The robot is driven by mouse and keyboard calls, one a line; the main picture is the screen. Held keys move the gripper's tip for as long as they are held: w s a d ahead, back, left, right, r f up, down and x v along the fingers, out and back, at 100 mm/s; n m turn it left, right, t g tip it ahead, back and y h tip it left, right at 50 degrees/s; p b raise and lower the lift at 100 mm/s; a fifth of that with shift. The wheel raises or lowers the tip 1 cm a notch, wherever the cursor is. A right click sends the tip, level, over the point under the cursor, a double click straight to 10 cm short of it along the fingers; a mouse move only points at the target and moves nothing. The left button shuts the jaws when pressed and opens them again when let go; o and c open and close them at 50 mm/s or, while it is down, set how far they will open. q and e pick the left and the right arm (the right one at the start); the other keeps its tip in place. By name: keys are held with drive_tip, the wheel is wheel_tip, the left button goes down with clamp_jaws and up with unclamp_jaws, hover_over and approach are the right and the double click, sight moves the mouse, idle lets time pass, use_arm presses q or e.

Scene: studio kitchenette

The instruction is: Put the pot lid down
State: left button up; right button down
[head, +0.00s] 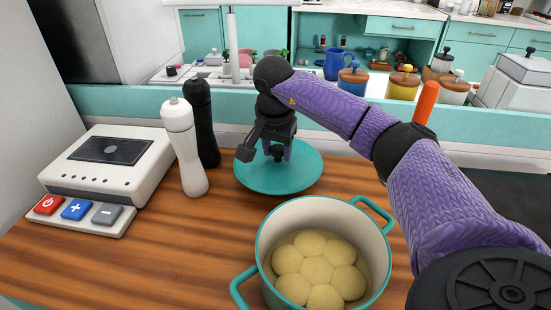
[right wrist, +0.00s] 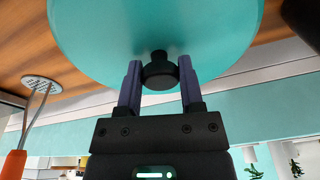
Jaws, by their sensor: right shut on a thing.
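The pot lid (head: 297,178) is a teal disc at the back of the wooden counter, behind the pot and right of the grinders. My right gripper (head: 277,152) is over it, shut on its dark knob. In the right wrist view the knob (right wrist: 160,72) sits between the two fingers (right wrist: 159,85), with the lid's teal face (right wrist: 150,30) beyond. The lid looks about level, at or very near the counter; I cannot tell whether it touches. The teal pot (head: 262,235) stands open in front, holding several pale round pieces. My left gripper is out of view.
A white grinder (head: 183,145) and a black grinder (head: 203,120) stand just left of the lid. A white scale-like appliance (head: 110,165) with coloured buttons is farther left. A utensil's orange handle (head: 426,102) rises behind my right arm. The front-left counter is clear.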

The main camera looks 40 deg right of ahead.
sight(277, 157)
wheel_tip(277, 157, down, 4)
drive_tip(key=shift+r+b, duration=0.2)
drive_tip(key=shift+b, duration=0.5)
drive_tip(key=shift+f, duration=0.1)
drive_tip(key=shift+c, duration=1.2)
unclamp_jaws()
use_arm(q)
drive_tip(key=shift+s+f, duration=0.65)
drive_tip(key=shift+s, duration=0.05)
